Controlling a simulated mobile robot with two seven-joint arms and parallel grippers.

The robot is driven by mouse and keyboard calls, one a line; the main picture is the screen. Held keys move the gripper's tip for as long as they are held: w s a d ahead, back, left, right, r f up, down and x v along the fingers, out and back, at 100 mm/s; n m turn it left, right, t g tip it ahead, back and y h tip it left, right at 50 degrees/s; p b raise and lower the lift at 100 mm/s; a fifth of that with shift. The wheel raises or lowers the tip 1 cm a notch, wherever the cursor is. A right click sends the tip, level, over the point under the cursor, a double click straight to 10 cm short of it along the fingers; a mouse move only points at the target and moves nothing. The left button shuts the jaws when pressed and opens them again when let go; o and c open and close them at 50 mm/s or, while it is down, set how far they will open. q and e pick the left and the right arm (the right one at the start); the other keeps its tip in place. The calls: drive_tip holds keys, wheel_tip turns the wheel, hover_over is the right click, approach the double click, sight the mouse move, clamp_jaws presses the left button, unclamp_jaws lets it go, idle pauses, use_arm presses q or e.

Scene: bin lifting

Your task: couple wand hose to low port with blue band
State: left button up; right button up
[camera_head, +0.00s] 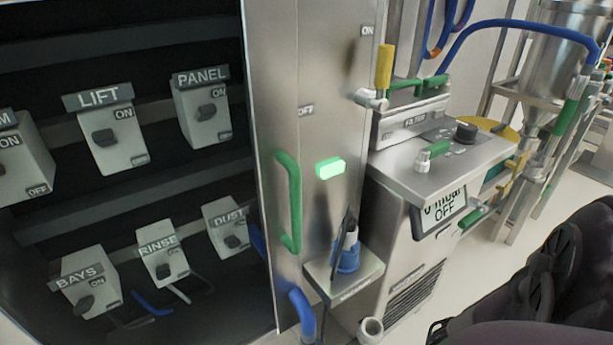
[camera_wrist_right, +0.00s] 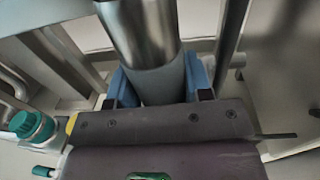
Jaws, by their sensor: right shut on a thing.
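In the right wrist view my right gripper (camera_wrist_right: 158,88) is shut on a grey cylinder (camera_wrist_right: 160,80) with a shiny metal upper part (camera_wrist_right: 143,30); blue finger pads lie on both sides of it. I cannot tell whether it is the wand hose's end. In the head view a blue hose (camera_head: 520,24) arcs across the upper right to steel pipework. Another blue hose piece (camera_head: 303,312) shows at the cabinet's lower edge. A blue-based fitting (camera_head: 348,258) stands on a small metal shelf. No low port with a blue band is clearly visible. My left gripper is out of view.
An open cabinet holds several labelled switch boxes, including LIFT (camera_head: 110,140) and RINSE (camera_head: 162,252). A steel filter unit (camera_head: 450,160) stands right of it. A pale round opening (camera_head: 370,328) sits low. In the wrist view a teal-banded fitting (camera_wrist_right: 32,125) is at left.

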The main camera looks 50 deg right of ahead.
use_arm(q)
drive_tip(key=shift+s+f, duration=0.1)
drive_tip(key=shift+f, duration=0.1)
use_arm(e)
drive_tip(key=shift+f, duration=0.3)
use_arm(q)
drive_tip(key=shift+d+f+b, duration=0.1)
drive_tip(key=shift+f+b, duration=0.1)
drive_tip(key=shift+b, duration=0.55)
use_arm(e)
drive_tip(key=shift+s+f, duration=0.1)
drive_tip(key=shift+f, duration=0.65)
drive_tip(key=shift+f, duration=0.15)
